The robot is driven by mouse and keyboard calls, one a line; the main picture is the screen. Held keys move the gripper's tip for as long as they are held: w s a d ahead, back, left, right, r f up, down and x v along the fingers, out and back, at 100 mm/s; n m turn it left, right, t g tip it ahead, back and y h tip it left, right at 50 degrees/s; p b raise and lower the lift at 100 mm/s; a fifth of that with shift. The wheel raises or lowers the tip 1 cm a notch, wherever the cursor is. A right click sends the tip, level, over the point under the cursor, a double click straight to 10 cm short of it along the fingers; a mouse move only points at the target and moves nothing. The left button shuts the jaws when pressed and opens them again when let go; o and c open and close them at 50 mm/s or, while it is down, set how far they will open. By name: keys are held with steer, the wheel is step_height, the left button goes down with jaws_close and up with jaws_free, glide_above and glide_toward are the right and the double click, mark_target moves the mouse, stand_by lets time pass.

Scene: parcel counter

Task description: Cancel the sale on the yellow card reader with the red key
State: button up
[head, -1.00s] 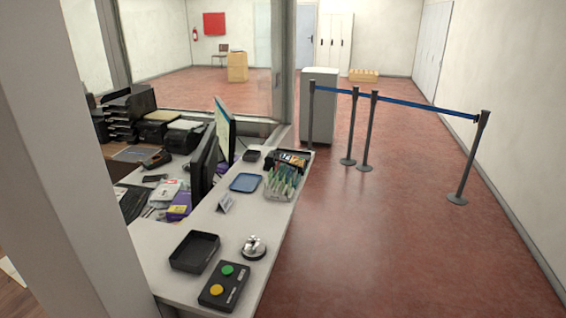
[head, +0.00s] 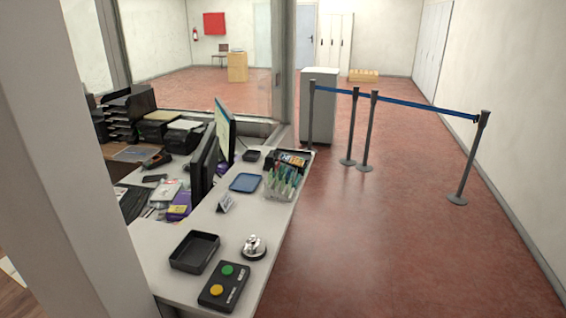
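I cannot make out a yellow card reader with a red key for certain. A small yellow item (head: 178,210) lies by a purple box (head: 182,199) on the clerk's side, too small to identify. A dark handheld device (head: 157,160) with a reddish part lies further back on the desk. On the near end of the counter (head: 165,236) sits a black box with a green and a yellow button (head: 223,287); no red key shows on it. My gripper is not in view.
The counter also holds a black tray (head: 194,251), a silver bell (head: 253,247), a small sign (head: 226,203), a blue tray (head: 245,183) and a clear holder (head: 282,185). Monitors (head: 205,163) stand behind. Belt posts (head: 467,160) and a grey cabinet (head: 319,105) stand right; the red floor between is free.

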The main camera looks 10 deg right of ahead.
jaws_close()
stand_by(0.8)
